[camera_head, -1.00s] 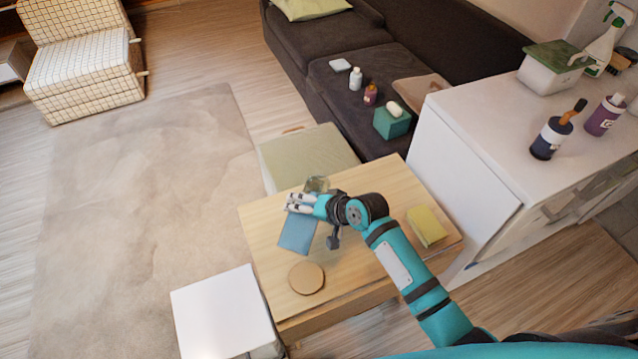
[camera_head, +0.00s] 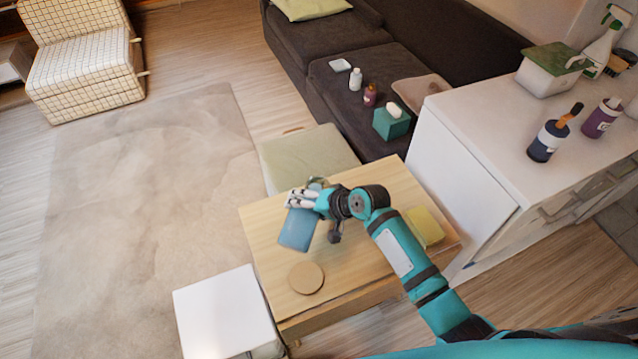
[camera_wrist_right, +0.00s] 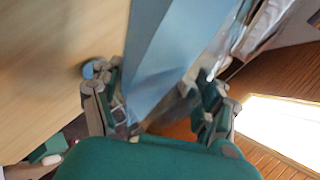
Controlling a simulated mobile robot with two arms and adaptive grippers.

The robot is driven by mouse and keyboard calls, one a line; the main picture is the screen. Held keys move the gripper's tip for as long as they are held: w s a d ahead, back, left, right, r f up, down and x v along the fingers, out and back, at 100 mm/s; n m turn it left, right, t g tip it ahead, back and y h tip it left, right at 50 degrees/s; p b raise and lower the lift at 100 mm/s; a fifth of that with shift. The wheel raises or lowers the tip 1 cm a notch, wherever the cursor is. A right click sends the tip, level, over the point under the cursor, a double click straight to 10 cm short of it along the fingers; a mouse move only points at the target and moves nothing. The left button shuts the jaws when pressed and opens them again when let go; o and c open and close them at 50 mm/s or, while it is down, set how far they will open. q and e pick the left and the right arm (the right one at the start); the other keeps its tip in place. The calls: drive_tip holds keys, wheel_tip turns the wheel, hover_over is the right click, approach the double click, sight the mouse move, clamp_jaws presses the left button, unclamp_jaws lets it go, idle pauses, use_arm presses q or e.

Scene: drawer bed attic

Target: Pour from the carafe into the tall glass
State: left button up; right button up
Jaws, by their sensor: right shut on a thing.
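My right gripper (camera_head: 303,199) is above the far left part of the wooden table (camera_head: 368,260). It is shut on a blue, smooth-sided vessel, which I take to be the carafe (camera_head: 297,231); its lower part shows below the fingers. In the right wrist view the blue carafe (camera_wrist_right: 165,45) runs between the fingers of the right gripper (camera_wrist_right: 158,100). A clear greenish glass rim (camera_head: 317,183), likely the tall glass, shows just behind the gripper, mostly hidden by it. Whether the two touch, and any liquid, cannot be made out. My left gripper is not in view.
A round cork-coloured coaster (camera_head: 306,277) and a yellow sponge-like block (camera_head: 425,226) are on the table. A green-topped stool (camera_head: 305,160) stands behind it, a white stool (camera_head: 222,315) at front left. A white cabinet (camera_head: 470,130) with bottles stands right.

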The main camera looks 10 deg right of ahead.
drive_tip(key=shift+w+r+m+g+y+p, duration=0.2)
drive_tip(key=shift+r+m+g+y+p, duration=0.15)
drive_tip(key=shift+r+g+p, duration=0.55)
idle(3.9)
